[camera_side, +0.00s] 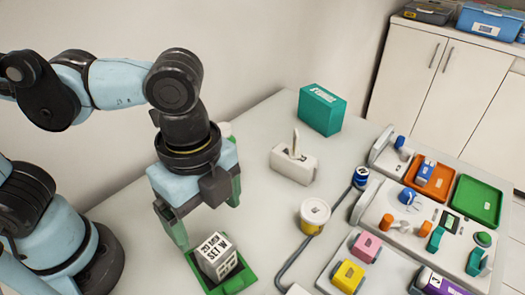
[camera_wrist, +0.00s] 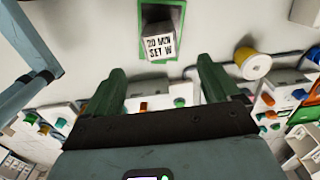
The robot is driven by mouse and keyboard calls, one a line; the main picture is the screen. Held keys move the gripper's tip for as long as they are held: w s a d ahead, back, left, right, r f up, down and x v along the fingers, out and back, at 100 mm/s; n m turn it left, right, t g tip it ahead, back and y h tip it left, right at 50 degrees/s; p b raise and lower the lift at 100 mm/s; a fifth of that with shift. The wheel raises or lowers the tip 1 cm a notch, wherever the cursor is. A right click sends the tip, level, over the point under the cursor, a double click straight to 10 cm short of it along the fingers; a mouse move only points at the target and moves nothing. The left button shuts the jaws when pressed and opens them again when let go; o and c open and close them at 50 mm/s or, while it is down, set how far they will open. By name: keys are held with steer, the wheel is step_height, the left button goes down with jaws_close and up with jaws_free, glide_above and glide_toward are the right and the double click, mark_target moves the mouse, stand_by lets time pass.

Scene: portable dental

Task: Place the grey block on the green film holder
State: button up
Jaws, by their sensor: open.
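The grey block (camera_side: 216,258) has a white label with black print reading "20 MIN SET W". It sits on the green film holder (camera_side: 243,281), within its outline, and looks slightly askew. In the wrist view the block (camera_wrist: 160,42) lies inside the holder's green frame (camera_wrist: 145,58), near the top of the picture. My gripper (camera_side: 208,224) is open and empty, with its green fingers apart just above and behind the block. In the wrist view the fingertips (camera_wrist: 160,66) are on either side below the block, not touching it. The block's underside is hidden.
A white dispenser (camera_side: 294,164) and a teal box (camera_side: 321,110) stand behind. A yellow-and-white tub (camera_side: 313,215) and a dark hose (camera_side: 318,244) lie to the right. Trays with coloured items fill the right side. The table between my gripper and the dispenser is clear.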

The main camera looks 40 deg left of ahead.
steer(key=w+a+n+t, duration=0.3)
steer(key=w+a+n, duration=0.2)
steer(key=a+n, duration=0.4)
steer(key=w+a+n+t, duration=0.4)
steer(key=w+a+n, duration=0.2)
steer(key=a+n, duration=0.3)
steer(key=shift+a, duration=0.3)
